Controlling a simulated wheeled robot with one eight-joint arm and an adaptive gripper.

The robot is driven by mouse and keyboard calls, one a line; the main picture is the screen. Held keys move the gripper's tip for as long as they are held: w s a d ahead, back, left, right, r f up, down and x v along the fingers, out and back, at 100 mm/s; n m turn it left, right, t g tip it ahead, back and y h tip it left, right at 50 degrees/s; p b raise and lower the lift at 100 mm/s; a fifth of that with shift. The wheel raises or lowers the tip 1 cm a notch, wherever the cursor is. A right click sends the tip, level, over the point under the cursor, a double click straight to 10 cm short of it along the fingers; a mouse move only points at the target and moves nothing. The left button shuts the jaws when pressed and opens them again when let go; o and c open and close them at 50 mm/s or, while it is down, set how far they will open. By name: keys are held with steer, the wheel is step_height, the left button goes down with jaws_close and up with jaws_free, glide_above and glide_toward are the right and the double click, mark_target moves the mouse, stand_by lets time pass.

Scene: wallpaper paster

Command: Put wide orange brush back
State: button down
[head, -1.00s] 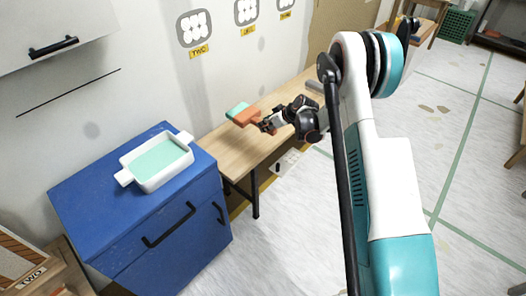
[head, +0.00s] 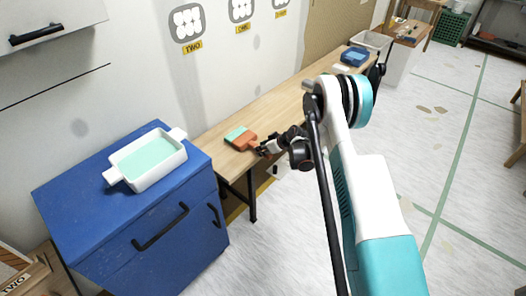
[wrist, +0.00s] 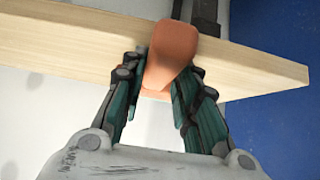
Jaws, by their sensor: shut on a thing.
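The wide brush (head: 241,138) has an orange handle and body and a pale green end. My gripper (head: 264,150) is shut on the orange handle. In the head view the brush is at the near end of the wooden table (head: 225,166), low over the top; I cannot tell whether it touches. In the wrist view the orange handle (wrist: 170,55) sits between my two fingers (wrist: 158,90), in front of the table edge. The green end is hidden in that view.
A blue cabinet (head: 60,205) stands left of the table, with a white tray (head: 150,179) of pale green liquid on top. A blue box (head: 354,56) and a white bin (head: 372,40) are at the table's far end. The table's middle looks clear.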

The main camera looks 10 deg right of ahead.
steer(key=c, duration=1.2)
jaws_free()
steer(key=shift+c, duration=0.2)
steer(key=shift+f, duration=0.1)
steer(key=d+p+v, duration=0.1)
steer(key=p+v, duration=0.4)
steer(key=v, duration=0.8)
steer(key=s+a+r+m+h, duration=0.15)
steer(key=s+r, duration=0.25)
steer(key=r, duration=0.6)
steer(key=s+a+r+m, duration=0.15)
steer(key=s+r, duration=0.25)
steer(key=r, duration=0.6)
steer(key=s+a+r+h, duration=0.15)
steer(key=s+r, duration=0.25)
steer(key=r, duration=0.5)
steer(key=s+a+r+m+h, duration=0.1)
steer(key=s+r+m, duration=0.1)
steer(key=s, duration=1.1)
steer(key=s+a+r+m+h, duration=0.1)
steer(key=s+r, duration=0.4)
steer(key=s, duration=0.9)
steer(key=shift+s+m+p, duration=0.2)
steer(key=shift+m+p, duration=0.1)
steer(key=shift+m, duration=0.3)
